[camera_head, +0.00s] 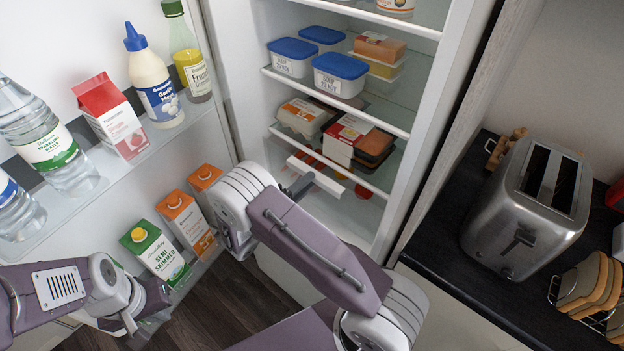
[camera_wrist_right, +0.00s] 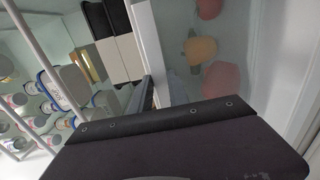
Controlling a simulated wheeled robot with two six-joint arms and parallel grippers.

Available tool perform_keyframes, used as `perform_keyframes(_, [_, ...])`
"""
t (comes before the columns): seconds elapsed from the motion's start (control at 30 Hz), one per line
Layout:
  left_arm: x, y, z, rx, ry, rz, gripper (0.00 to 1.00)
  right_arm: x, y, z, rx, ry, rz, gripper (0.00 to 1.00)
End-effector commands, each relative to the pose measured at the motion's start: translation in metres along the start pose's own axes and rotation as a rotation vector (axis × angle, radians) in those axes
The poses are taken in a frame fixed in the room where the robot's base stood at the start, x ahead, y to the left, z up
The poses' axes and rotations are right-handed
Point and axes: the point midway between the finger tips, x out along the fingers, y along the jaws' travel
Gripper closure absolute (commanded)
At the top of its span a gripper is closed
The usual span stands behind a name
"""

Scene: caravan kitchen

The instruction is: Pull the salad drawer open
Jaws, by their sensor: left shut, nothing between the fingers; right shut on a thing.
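The salad drawer is low in the open fridge, under the lowest glass shelf. Its white front strip (camera_head: 315,174) shows in the head view and as a pale bar in the wrist view (camera_wrist_right: 149,45). Red and yellow produce (camera_wrist_right: 200,50) shows through its clear part. My right gripper (camera_head: 303,185) is at this strip, shut on it; my forearm hides part of the drawer. The dark fingers also show against the strip in the wrist view (camera_wrist_right: 150,92). I cannot tell how far the drawer stands out. My left gripper (camera_head: 146,312) is shut and empty, low by the fridge door.
The open fridge door at left carries bottles (camera_head: 155,80) and cartons (camera_head: 158,255) on its shelves. Blue-lidded tubs (camera_head: 340,74) and food packs (camera_head: 358,140) sit on shelves above the drawer. A toaster (camera_head: 525,210) stands on the dark counter at right.

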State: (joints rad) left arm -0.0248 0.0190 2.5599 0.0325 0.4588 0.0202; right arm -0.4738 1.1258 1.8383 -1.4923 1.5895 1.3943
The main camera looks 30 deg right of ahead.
Motion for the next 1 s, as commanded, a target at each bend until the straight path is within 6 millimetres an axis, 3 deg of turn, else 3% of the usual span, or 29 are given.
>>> perform_keyframes(0.03, [0.005, 0.0, 0.001, 0.0, 0.0, 0.0, 1.0, -0.011, -0.007, 0.001, -0.002, 0.002, -0.011, 1.0])
perform_keyframes(0.3, [0.017, 0.0, 0.002, 0.0, 0.0, 0.0, 1.0, -0.07, -0.007, 0.0, -0.002, 0.003, -0.011, 1.0])
perform_keyframes(0.5, [0.024, -0.001, 0.003, 0.0, 0.0, 0.0, 1.0, -0.105, -0.006, 0.0, -0.001, 0.001, -0.011, 1.0])
perform_keyframes(0.7, [0.028, -0.001, 0.003, 0.0, 0.0, 0.0, 1.0, -0.125, -0.005, 0.001, -0.001, -0.001, -0.011, 1.0])
perform_keyframes(1.0, [0.028, -0.001, 0.003, 0.0, 0.0, 0.0, 1.0, -0.133, -0.004, 0.001, -0.002, -0.003, -0.011, 1.0])
